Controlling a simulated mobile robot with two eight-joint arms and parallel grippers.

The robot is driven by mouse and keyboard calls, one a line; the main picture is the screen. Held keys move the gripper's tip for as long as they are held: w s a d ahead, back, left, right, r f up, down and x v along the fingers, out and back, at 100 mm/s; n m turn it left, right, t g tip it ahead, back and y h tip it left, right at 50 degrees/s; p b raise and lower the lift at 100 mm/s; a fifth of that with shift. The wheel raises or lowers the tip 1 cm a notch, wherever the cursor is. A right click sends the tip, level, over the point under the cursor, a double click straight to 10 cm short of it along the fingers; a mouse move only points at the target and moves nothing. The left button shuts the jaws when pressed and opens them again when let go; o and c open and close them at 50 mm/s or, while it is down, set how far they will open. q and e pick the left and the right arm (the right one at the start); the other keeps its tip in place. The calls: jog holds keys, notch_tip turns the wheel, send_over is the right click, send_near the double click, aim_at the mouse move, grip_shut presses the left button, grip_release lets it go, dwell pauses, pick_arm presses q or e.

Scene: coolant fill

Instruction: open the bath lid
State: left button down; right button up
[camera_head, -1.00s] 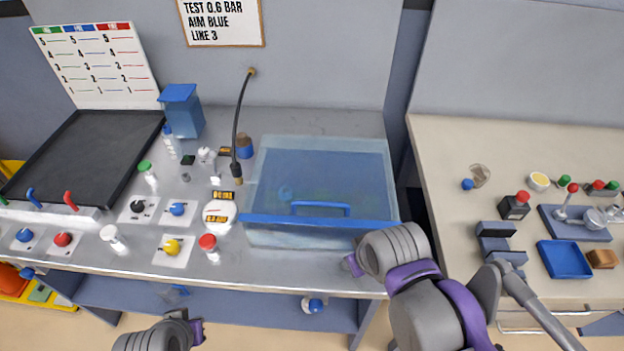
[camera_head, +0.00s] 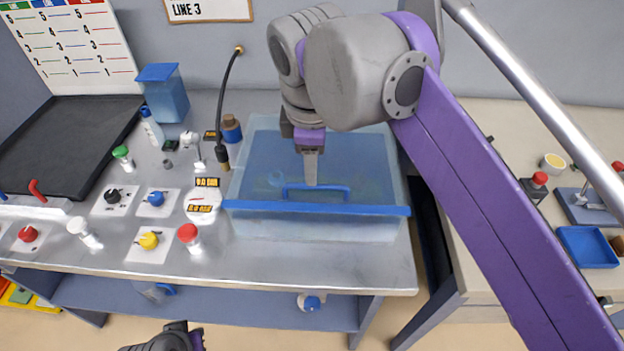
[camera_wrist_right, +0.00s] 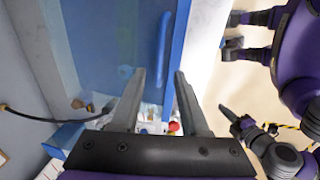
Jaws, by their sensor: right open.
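The bath (camera_head: 300,226) is a clear, bluish tank on the steel bench. Its blue lid (camera_head: 345,160) lies flat and closed on top, with a raised blue handle (camera_head: 318,188) near the front edge. My right gripper (camera_head: 311,182) points down just above and behind the handle, apart from it as far as I can tell. In the right wrist view the two fingers (camera_wrist_right: 163,85) are spread with nothing between them, and the handle (camera_wrist_right: 161,38) shows beyond them. My left gripper (camera_head: 190,335) is at the bottom edge of the head view, mostly cut off.
A black hose (camera_head: 226,100) hangs left of the bath. Dials, coloured knobs and capped bottles cover the bench to its left, including a red-capped bottle (camera_head: 190,238). A blue tray (camera_head: 588,247) is on the right bench. The steel strip before the bath is clear.

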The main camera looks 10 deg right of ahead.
aim_at(312, 188)
jog(key=f, duration=0.2)
jog(key=w+f, duration=0.1)
jog(key=f, duration=0.2)
jog(key=shift+d+f+b, duration=0.15)
jog(key=shift+f+b, duration=0.1)
jog(key=shift+b, duration=0.05)
grip_shut()
dwell(1.1)
